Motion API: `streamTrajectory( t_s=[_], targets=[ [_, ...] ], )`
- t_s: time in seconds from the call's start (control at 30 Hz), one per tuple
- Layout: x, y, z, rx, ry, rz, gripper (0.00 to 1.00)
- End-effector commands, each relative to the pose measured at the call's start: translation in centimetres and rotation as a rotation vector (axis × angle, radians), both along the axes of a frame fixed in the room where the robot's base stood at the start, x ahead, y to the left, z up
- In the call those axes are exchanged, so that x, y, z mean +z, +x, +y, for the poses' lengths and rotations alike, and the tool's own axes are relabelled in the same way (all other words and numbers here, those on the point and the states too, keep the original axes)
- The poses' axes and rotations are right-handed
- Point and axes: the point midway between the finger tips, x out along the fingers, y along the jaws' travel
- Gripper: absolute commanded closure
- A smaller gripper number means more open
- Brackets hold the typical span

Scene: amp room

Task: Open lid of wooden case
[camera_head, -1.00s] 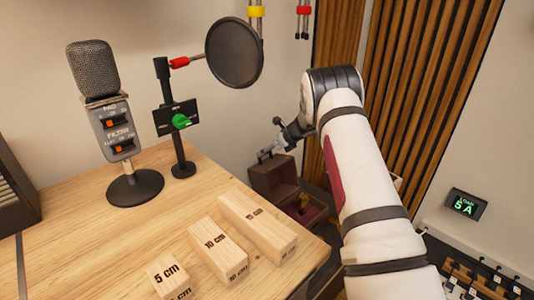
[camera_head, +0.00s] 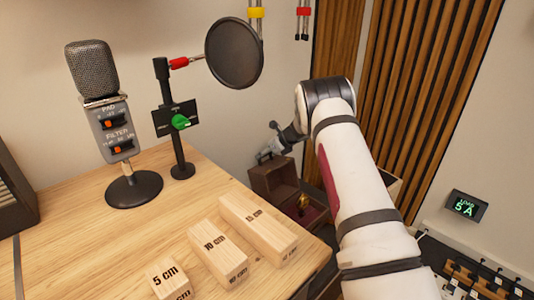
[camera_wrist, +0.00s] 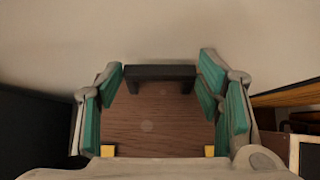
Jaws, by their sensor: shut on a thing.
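The wooden case (camera_head: 312,216) is dark brown and stands low behind the far right corner of the table. Its lid (camera_head: 272,178) is raised at the back, and a gold-coloured object (camera_head: 304,201) shows inside. My gripper (camera_head: 266,154) is at the lid's upper edge. The brown wood of the lid (camera_wrist: 155,120) fills the space between the fingers. My arm covers the case's right part in the head view.
The wooden table (camera_head: 90,235) holds a microphone (camera_head: 91,70), a stand with a round pop filter (camera_head: 234,52), and three wooden blocks marked with lengths (camera_head: 258,228). A pale wall is close behind the lid. A slatted panel (camera_head: 425,90) stands at right.

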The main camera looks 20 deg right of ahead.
Motion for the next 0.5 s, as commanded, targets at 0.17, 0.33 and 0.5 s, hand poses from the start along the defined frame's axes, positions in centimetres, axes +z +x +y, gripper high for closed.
streamTrajectory(
  t_s=[0.17, 0.33, 0.5],
  targets=[
    [1.6, -2.5, -1.1, -0.004, 0.002, 0.004, 0.9],
    [2.0, -4.1, -1.5, 0.0, 0.001, 0.006, 0.9],
    [1.8, -4.2, -1.5, 0.001, 0.0, 0.008, 0.9]
  ],
)
